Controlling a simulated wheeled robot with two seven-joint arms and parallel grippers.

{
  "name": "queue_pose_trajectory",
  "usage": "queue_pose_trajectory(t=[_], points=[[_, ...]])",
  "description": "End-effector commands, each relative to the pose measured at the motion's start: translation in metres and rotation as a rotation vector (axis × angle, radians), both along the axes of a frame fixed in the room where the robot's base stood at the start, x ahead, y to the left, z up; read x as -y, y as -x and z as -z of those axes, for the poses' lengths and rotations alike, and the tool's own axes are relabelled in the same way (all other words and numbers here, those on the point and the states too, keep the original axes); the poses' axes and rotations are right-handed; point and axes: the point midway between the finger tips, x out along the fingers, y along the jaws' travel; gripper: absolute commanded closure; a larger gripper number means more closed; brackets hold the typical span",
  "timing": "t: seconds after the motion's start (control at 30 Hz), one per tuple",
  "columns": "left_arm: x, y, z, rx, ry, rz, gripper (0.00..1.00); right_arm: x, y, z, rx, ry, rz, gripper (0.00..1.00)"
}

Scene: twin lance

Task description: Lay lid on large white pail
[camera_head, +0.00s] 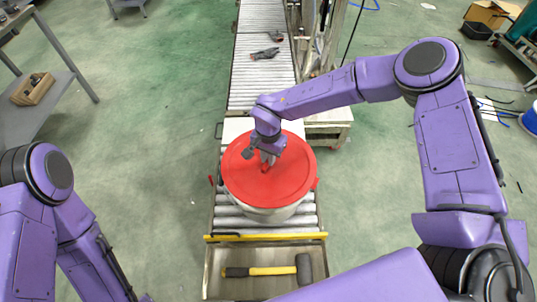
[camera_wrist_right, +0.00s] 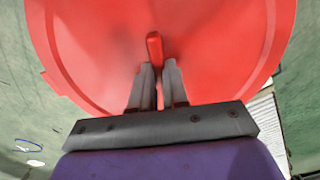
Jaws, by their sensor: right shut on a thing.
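The round red lid (camera_head: 285,187) is over the large white pail (camera_head: 268,215) on the roller conveyor. It covers the pail's opening, and only the pail's near side shows below it. I cannot tell whether the lid touches the rim all around. My right gripper (camera_head: 267,160) is above the lid's middle, shut on its red handle. In the right wrist view the lid (camera_wrist_right: 215,45) fills the upper part, and the fingers (camera_wrist_right: 158,72) close on the upright handle (camera_wrist_right: 154,48). My left arm shows at the lower left, but its gripper is out of view.
The roller conveyor (camera_head: 262,85) runs away behind the pail, with dark objects (camera_head: 265,53) on it. A yellow bar (camera_head: 266,237) crosses in front. A tray (camera_head: 225,257) holding a hammer (camera_head: 270,271) is nearer. A grey shelf (camera_head: 50,93) stands left.

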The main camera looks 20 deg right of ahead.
Motion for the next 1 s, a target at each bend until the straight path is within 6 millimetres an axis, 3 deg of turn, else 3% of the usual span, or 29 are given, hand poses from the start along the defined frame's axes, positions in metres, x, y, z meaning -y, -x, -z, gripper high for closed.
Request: queue_pose_trajectory(t=[1.0], points=[[0.0000, 0.0000, -0.0047, 0.000, 0.000, 0.000, 1.00, 0.0001, -0.0004, 0.0039, 0.001, -0.001, 0.001, 1.00]])
